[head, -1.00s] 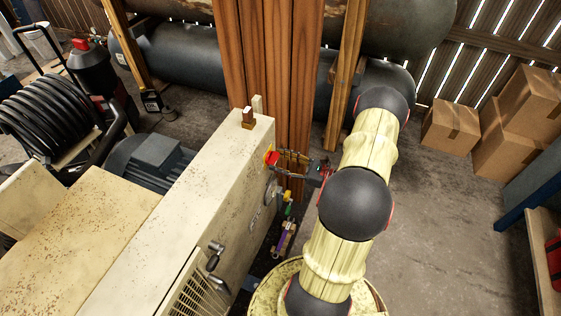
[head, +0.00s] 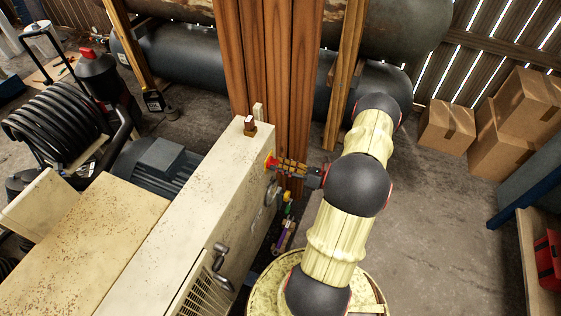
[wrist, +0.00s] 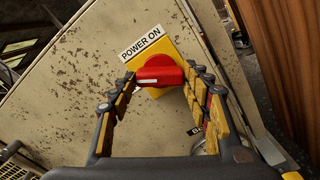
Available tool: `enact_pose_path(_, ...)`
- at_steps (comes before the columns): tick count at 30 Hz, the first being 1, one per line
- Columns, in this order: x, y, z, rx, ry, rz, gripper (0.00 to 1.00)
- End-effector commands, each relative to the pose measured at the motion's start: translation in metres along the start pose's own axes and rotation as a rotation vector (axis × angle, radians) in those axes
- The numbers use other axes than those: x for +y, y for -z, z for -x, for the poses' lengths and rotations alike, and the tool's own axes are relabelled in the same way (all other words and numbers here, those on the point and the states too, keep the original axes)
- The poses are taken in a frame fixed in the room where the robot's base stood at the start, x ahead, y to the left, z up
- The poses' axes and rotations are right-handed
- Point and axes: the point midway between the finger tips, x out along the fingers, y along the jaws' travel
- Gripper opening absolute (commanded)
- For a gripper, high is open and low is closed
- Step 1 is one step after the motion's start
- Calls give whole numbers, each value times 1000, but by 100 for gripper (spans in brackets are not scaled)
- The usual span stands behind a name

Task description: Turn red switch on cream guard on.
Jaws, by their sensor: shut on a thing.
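The red switch (wrist: 160,75) sits on a yellow plate (wrist: 172,52) on the cream guard (wrist: 90,70), under a label reading POWER ON. Its knob handle lies roughly level in the wrist view. My gripper (wrist: 158,80) reaches in from below there, with one finger on each side of the handle, shut on it. In the head view the red switch (head: 270,161) is a small spot on the side of the cream guard (head: 232,205). My gripper (head: 280,164) meets it from the right, fingers partly hiding it.
Wooden posts (head: 270,70) stand just behind the guard's far end. A dark tank (head: 190,75) lies behind them. Cardboard boxes (head: 500,125) stand at the back right. The concrete floor (head: 430,220) right of my arm is clear.

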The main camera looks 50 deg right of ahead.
Motion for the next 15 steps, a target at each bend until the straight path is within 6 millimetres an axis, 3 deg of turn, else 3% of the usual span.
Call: enact_pose_path(15, 1, -3, 0, -1, 0, -490, 23)
